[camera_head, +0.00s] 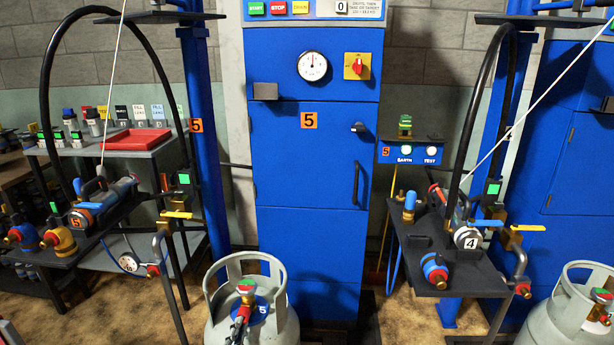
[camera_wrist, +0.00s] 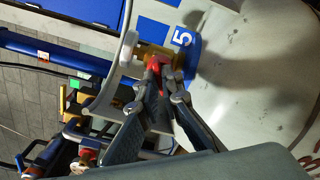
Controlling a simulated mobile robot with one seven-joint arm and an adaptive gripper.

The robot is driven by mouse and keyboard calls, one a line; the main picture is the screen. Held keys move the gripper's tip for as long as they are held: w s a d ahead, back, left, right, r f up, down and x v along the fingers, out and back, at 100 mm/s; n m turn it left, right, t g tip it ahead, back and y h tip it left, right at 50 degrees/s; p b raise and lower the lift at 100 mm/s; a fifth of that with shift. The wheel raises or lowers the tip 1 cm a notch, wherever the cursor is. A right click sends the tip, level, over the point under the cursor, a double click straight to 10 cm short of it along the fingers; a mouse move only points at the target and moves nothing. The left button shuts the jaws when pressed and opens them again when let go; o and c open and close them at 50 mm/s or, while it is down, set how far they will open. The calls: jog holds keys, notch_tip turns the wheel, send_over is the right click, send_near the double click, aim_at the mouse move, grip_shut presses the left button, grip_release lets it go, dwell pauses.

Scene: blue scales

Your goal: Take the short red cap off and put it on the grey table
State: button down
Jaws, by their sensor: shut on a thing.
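The short red cap (camera_wrist: 156,63) sits at the side of the brass valve (camera_wrist: 158,50) on a grey gas cylinder marked 5. In the head view, the red cap (camera_head: 242,311) shows below the valve's green-and-red top. My gripper (camera_wrist: 155,72) is shut on the cap, its dark fingers closing from both sides in the wrist view. The cap appears to be still against the valve outlet; the fingers hide part of it. The grey table (camera_head: 105,153) stands at the back left in the head view, with a red tray (camera_head: 137,139) on it.
The cylinder's grey collar (camera_head: 217,272) rises around the valve. A blue cabinet (camera_head: 312,235) stands behind it. Filling stands with hoses flank it at left (camera_head: 105,217) and right (camera_head: 425,250). Another cylinder (camera_head: 562,325) stands at bottom right. Bottles and small boxes occupy the grey table's back.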

dwell(0.3)
jog(key=shift+n+p, duration=0.35)
jog(key=shift+n, duration=1.45)
jog(key=shift+n, duration=1.1)
jog(key=shift+s+n, duration=0.1)
jog(key=shift+n, duration=0.5)
jog(key=shift+n+p, duration=0.35)
jog(key=shift+n, duration=1.45)
